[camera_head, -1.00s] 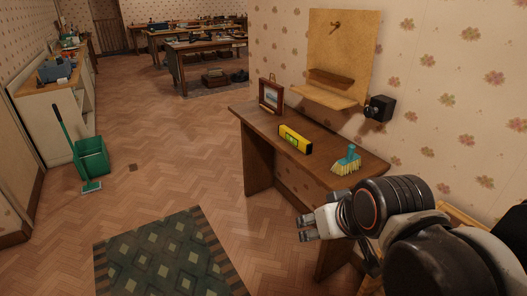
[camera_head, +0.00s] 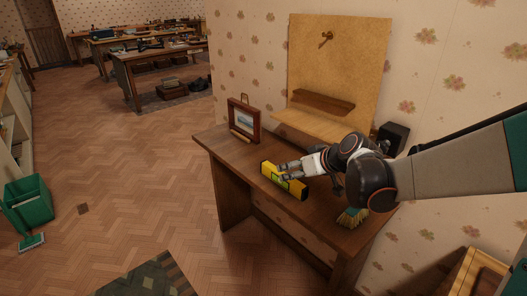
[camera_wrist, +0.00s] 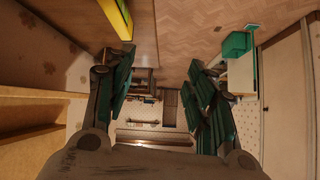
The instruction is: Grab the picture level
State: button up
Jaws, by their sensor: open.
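In the wrist view the yellow level (camera_wrist: 115,17) shows at the top, left of centre and partly cut off by the frame edge. My gripper (camera_head: 281,171) is over the table at the level, overlapping it in the head view. Its fingers are spread apart in the wrist view (camera_wrist: 160,85), with nothing between them. I cannot tell whether a finger touches the level.
A small framed picture (camera_head: 243,119) stands at the table's far left end. A brush (camera_head: 352,217) lies near the right end, partly behind my arm. A tan wall board with a shelf (camera_head: 325,101) rises behind. A green bin (camera_head: 27,203) stands on the floor.

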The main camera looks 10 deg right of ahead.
jog(key=n+t+y, duration=0.1)
jog(key=y, duration=0.1)
send_over(296, 182)
jog(key=s+a, duration=0.2)
jog(key=s, duration=0.2)
notch_tip(296, 182, down, 7)
jog(key=w+f, duration=0.1)
jog(key=f, duration=0.1)
jog(key=w+d+f+n+t, duration=0.1)
jog(key=f, duration=0.1)
jog(key=w+d+f+t, duration=0.1)
jog(key=f, duration=0.2)
jog(key=shift+w+n+y+p, duration=0.3)
jog(key=shift+w+y, duration=0.1)
jog(key=b+x, duration=0.3)
jog(key=x, duration=0.4)
jog(key=shift+w+f, duration=0.1)
grip_shut()
